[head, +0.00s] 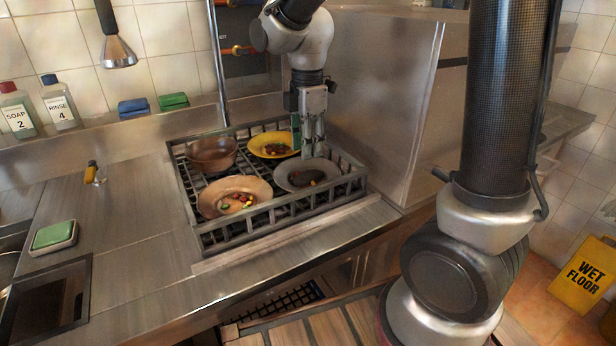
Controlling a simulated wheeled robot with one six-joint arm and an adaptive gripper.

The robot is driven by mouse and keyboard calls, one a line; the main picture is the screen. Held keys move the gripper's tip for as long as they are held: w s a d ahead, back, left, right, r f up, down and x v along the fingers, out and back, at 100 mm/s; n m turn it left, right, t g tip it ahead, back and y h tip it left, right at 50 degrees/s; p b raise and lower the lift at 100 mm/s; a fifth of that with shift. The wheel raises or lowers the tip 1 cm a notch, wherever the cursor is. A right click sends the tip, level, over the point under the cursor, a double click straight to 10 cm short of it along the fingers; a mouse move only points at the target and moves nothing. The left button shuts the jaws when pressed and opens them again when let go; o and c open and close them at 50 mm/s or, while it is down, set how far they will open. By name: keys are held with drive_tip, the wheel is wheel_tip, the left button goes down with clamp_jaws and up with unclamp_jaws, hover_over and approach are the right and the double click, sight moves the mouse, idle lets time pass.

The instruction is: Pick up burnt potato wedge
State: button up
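My gripper (312,152) points down over the right part of the rack, close to the grey plate's far edge and right of the yellow plate. Its fingers look close together, but their gap is too small to judge. The grey plate (284,181) holds a dark, charred-looking piece (309,188) and small reddish bits. The yellow plate (256,139) holds dark brown food (275,149), partly near the gripper. I cannot tell which dark piece is the burnt potato wedge. No food clearly shows between the fingers.
A slatted dark rack (262,222) with raised rails surrounds the dishes. It also holds a copper-coloured pot (212,148) and a tan plate (213,199) with colourful bits. A steel wall (375,100) stands close on the right. The left counter (130,205) is mostly clear.

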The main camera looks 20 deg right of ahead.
sight(308, 171)
wheel_tip(308, 171, down, 8)
drive_tip(key=shift+d+r, duration=0.1)
drive_tip(key=shift+r, duration=0.05)
idle(0.3)
drive_tip(key=c, duration=0.6)
